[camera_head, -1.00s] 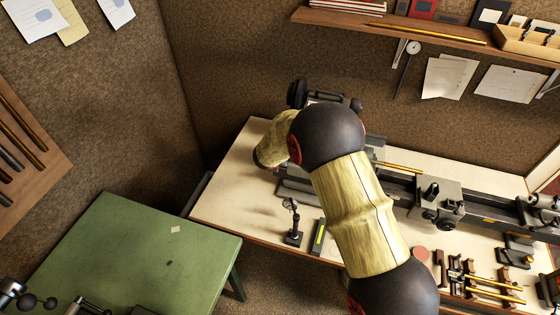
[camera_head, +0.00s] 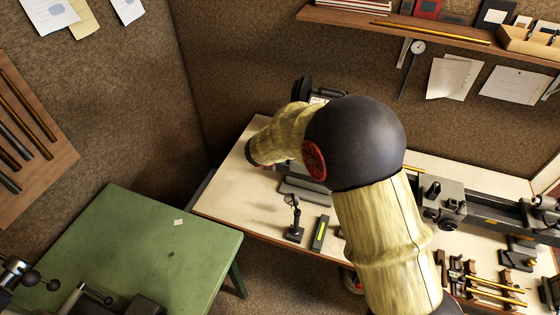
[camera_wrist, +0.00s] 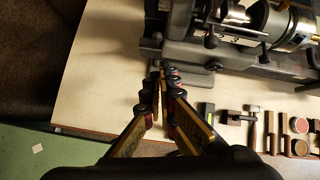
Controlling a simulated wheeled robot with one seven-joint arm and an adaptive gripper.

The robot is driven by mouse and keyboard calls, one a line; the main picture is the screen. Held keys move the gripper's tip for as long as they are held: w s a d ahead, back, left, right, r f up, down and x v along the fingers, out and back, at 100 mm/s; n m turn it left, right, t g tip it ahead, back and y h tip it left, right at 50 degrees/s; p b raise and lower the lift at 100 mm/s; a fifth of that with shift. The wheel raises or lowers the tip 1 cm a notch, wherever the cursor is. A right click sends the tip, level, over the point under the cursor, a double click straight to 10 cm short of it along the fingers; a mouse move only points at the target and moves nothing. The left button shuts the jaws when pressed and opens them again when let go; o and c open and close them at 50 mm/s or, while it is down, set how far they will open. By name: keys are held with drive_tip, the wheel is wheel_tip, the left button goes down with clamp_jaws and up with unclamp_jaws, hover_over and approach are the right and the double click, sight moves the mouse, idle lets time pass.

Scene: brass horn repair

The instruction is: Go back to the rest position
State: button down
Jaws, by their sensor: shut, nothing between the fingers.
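My gripper (camera_wrist: 164,76) shows in the wrist view, with its fingertips close together and nothing held between them. It hangs over the pale workbench top (camera_wrist: 105,75), near the dark base of the lathe (camera_wrist: 195,60). In the head view my arm reaches over the bench (camera_head: 232,190), and my gripper is hidden there. The arm covers part of the lathe (camera_head: 480,207).
A green table (camera_head: 150,245) stands at the left. A small stand (camera_head: 295,225) and a level-like bar (camera_head: 320,233) are near the bench's front edge. Racks with brass tubes (camera_head: 485,285) lie at right. A shelf (camera_head: 400,25) runs along the back wall.

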drive_tip(key=shift+a+r, duration=0.1)
drive_tip(key=shift+a, duration=0.05)
drive_tip(key=shift+r, duration=0.1)
idle(0.4)
drive_tip(key=s+d+m+b, duration=0.6)
drive_tip(key=s+m+b, duration=0.2)
drive_tip(key=s+m, duration=0.3)
drive_tip(key=s+d+f+m+g+y+b, duration=0.1)
drive_tip(key=s+d+m+b, duration=0.5)
drive_tip(key=s+m, duration=0.5)
drive_tip(key=s+d+f+m+g+y+b, duration=0.1)
drive_tip(key=s+d+m+b, duration=0.6)
drive_tip(key=s, duration=1)
drive_tip(key=shift+m+b, duration=1.6)
drive_tip(key=shift+m, duration=1)
